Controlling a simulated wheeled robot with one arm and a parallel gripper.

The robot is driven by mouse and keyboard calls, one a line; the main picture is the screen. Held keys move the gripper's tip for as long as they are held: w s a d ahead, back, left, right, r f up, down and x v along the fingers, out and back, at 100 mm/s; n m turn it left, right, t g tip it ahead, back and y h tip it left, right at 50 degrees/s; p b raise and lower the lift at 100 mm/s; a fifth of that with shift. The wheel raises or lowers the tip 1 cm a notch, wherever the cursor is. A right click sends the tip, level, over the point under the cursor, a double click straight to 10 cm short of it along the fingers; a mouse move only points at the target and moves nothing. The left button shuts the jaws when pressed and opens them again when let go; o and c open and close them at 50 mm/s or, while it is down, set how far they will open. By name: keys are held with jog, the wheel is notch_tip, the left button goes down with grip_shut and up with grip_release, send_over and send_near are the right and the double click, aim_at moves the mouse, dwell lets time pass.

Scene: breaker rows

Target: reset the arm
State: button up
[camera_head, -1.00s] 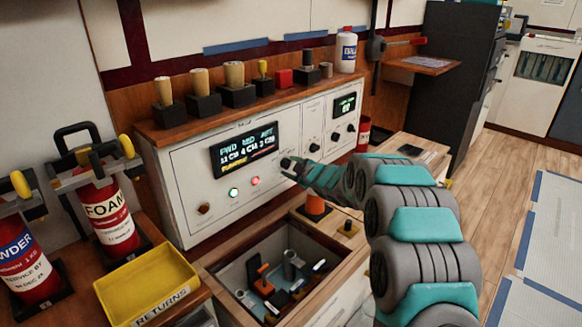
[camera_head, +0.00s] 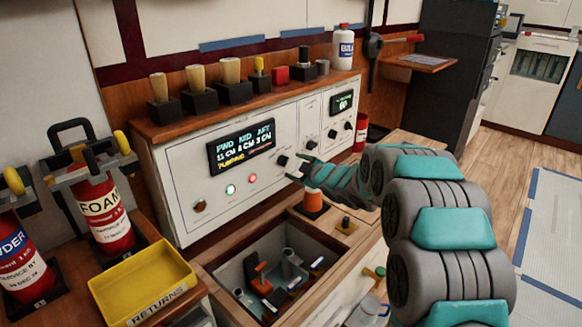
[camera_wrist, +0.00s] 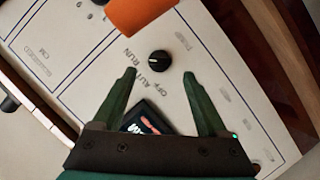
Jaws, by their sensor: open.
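My gripper (camera_head: 306,168) is open and empty, its dark green fingers apart in front of the white control panel (camera_head: 178,178). In the wrist view a black rotary knob (camera_wrist: 159,63) with labels reading OFF, AUTO and RUN lies just beyond and between the fingertips (camera_wrist: 160,75). It looks apart from them. In the head view a black knob (camera_head: 282,160) shows just left of the gripper. The display (camera_head: 240,146) is lit with several readings; a part of it shows between the fingers in the wrist view (camera_wrist: 147,124).
An orange cylinder (camera_head: 313,201) stands below my gripper, by an open bin (camera_head: 225,272) of loose parts. A yellow RETURNS tray (camera_head: 143,281) and extinguishers (camera_head: 105,212) are at left. Several handled blocks and a white bottle (camera_head: 343,42) line the panel's top.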

jog(key=v, duration=0.2)
jog(key=shift+s+d, duration=0.15)
jog(key=shift+s, duration=0.05)
jog(key=shift+d, duration=0.1)
jog(key=s+d+r+m+g+h, duration=0.1)
jog(key=s+d+m+g+h, duration=0.4)
jog(key=s+d+m+h, duration=1.1)
jog(key=s+d+f+g+y, duration=0.1)
jog(key=s+g+y, duration=0.2)
jog(key=s, duration=1.8)
jog(key=s+d+f+g+y, duration=0.1)
jog(key=s+g+y, duration=0.3)
jog(key=s, duration=1.8)
jog(key=shift+d+f+g, duration=0.25)
jog(key=shift+d+g, duration=0.35)
jog(key=shift+g, duration=0.3)
